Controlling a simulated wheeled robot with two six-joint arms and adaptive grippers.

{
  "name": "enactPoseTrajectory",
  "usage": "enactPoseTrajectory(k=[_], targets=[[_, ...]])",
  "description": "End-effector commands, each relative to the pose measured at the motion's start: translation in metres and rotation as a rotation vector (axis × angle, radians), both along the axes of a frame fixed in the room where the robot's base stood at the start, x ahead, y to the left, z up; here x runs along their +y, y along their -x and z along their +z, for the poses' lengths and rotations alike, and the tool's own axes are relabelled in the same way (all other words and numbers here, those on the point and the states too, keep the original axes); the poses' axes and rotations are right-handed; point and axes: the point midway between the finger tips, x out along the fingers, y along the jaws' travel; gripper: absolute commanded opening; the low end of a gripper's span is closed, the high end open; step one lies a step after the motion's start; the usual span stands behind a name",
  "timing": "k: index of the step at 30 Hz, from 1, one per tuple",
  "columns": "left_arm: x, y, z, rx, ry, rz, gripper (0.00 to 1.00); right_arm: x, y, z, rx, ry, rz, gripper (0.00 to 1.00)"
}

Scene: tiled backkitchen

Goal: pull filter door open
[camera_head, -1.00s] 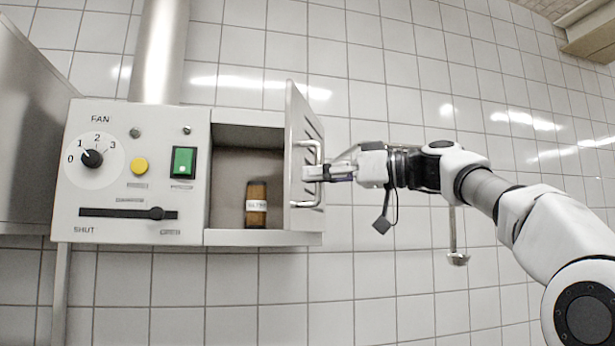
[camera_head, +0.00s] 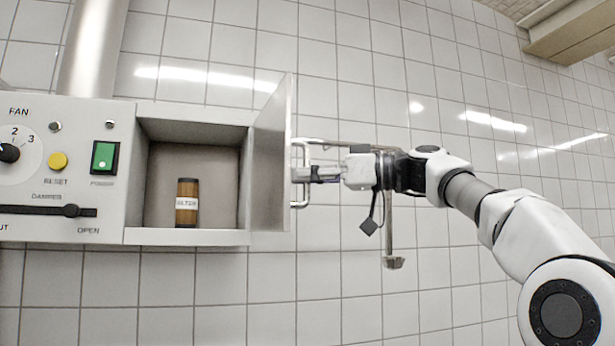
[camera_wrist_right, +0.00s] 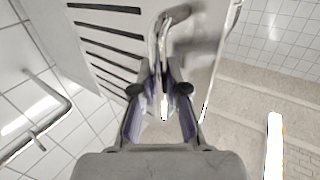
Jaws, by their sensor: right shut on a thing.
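The filter door (camera_head: 270,158) stands swung outward on the right side of the filter compartment (camera_head: 216,145). In the head view I see it at a steep angle, with its inner face towards the compartment. A metal bar handle (camera_head: 304,196) is on its outer face. My right gripper (camera_head: 308,174) is shut on this handle. My left gripper is not in view.
Left of the compartment is the control panel, with a fan dial (camera_head: 10,152), yellow reset button (camera_head: 57,161), green power switch (camera_head: 104,157) and damper slider (camera_head: 71,210).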

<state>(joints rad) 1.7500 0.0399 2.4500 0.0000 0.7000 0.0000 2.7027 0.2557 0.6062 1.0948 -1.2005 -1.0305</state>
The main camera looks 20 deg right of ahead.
Motion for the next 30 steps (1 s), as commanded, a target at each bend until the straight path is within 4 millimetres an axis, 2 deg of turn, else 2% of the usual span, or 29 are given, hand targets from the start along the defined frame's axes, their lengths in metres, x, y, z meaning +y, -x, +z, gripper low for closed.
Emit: enactPoseTrajectory(k=[11,12,13,14,24,26,30], targets=[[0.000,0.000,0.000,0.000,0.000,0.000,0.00,0.000,0.000,0.000,0.001,-0.001,0.000,0.00],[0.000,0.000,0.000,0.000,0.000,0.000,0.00,0.000,0.000,0.000,0.001,-0.001,0.000,0.23],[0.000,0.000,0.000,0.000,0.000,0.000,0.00,0.000,0.000,0.000,0.001,-0.001,0.000,0.34],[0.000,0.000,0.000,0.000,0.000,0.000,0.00,0.000,0.000,0.000,0.001,-0.001,0.000,0.39],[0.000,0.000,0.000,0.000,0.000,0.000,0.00,-0.003,0.002,0.000,-0.001,-0.001,-0.001,0.39],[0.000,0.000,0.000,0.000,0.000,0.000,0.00,-0.007,0.005,0.000,0.000,-0.001,-0.001,0.39],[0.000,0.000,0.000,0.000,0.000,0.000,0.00,-0.030,0.023,0.001,-0.002,-0.004,-0.002,0.39]])
